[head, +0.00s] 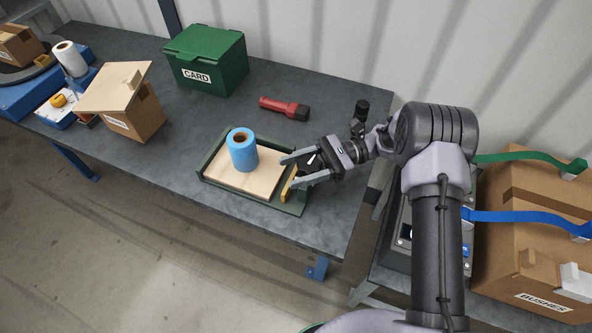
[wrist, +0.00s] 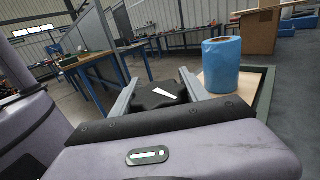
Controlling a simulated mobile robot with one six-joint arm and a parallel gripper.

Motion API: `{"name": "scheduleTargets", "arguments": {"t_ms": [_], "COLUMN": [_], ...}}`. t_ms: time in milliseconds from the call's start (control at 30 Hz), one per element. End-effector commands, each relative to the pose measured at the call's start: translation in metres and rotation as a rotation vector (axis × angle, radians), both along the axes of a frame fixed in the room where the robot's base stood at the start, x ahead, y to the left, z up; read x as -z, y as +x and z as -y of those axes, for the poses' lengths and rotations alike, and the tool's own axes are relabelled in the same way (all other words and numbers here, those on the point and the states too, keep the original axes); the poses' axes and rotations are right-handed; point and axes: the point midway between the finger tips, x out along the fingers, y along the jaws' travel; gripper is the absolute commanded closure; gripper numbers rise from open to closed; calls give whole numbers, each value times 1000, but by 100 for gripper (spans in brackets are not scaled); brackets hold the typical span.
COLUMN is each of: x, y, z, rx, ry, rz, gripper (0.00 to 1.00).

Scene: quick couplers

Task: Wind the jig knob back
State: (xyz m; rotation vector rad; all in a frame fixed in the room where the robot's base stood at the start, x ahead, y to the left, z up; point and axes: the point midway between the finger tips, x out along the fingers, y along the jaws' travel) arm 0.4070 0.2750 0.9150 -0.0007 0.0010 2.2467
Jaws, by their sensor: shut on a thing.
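The jig is a green tray (head: 210,165) with a pale wooden board (head: 228,177) in it and a yellow bar (head: 289,184) at its right end. A blue roll (head: 243,150) with a brown core stands upright on the board; it also shows in the wrist view (wrist: 221,66). The black knob (wrist: 158,97), with a white pointer mark, sits at the jig's right end. My gripper (head: 289,170) is shut on the knob, one finger on each side of it. In the head view my gripper partly hides the knob and the yellow bar.
A red and black torch (head: 284,108) lies behind the jig. A green CARD box (head: 206,60) and a cardboard box (head: 122,101) stand to the left. The bench's front edge is close to the jig. A BUSHES carton (head: 535,225) is at the right.

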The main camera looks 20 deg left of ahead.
Motion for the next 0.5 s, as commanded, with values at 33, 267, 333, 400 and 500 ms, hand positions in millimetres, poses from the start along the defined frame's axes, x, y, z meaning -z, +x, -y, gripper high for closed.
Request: {"name": "scheduleTargets", "arguments": {"t_ms": [33, 267, 333, 400, 500], "x": [2, 1, 0, 0, 0], "y": [-1, -3, -4, -4, -4], "z": [-1, 2, 2, 2, 3], "rx": [-26, -116, -133, -144, -155], "ry": [1, 1, 2, 2, 2], "rz": [2, -1, -1, -3, -1], "gripper": [87, 87, 87, 87, 87]}}
